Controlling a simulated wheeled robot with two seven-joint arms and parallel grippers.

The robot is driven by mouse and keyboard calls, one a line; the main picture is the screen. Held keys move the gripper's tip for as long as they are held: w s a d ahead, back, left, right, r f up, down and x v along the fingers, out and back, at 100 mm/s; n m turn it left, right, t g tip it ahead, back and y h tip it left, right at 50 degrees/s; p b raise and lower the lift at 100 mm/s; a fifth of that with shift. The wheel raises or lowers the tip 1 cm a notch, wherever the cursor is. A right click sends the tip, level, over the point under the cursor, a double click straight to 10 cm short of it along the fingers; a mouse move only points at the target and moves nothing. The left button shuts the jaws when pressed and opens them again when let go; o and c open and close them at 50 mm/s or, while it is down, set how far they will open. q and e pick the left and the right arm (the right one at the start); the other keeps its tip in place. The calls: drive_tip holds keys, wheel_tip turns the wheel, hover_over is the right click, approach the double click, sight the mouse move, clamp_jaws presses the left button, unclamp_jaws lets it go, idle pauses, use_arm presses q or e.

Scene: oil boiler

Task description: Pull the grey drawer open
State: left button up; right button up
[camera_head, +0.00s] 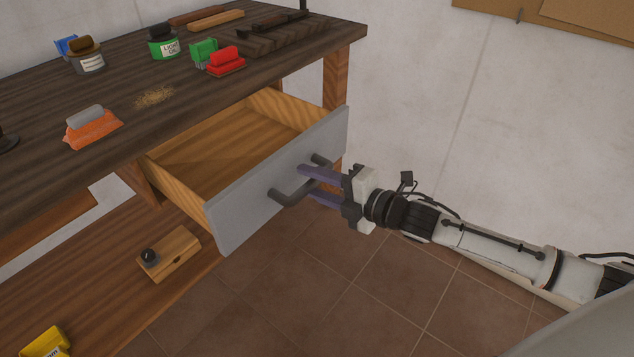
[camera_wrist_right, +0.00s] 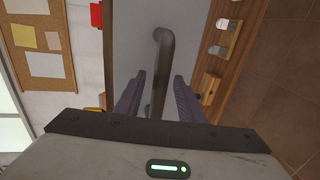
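The grey drawer (camera_head: 240,205) under the workbench stands pulled out, and its wooden inside is empty. Its dark grey bar handle (camera_head: 290,192) sits on the front panel and also shows in the right wrist view (camera_wrist_right: 163,48). My right gripper (camera_head: 306,181) is at the handle, coming from the right. Its two purple fingers are apart, one on each side of the bar, with gaps visible in the right wrist view (camera_wrist_right: 159,78). I see no firm contact with the handle. My left gripper is not in view.
The dark workbench top (camera_head: 110,115) above carries brushes, tins and an orange-grey brush (camera_head: 91,127). A wooden block with a dark knob (camera_head: 169,253) lies on the lower shelf (camera_head: 110,290). The tiled floor (camera_head: 330,290) in front of the drawer is clear.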

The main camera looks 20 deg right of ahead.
use_arm(q)
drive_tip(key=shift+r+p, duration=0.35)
drive_tip(key=shift+p, duration=0.1)
use_arm(e)
drive_tip(key=v, duration=1)
drive_tip(key=shift+s+d+f, duration=0.1)
drive_tip(key=shift+s+d, duration=0.05)
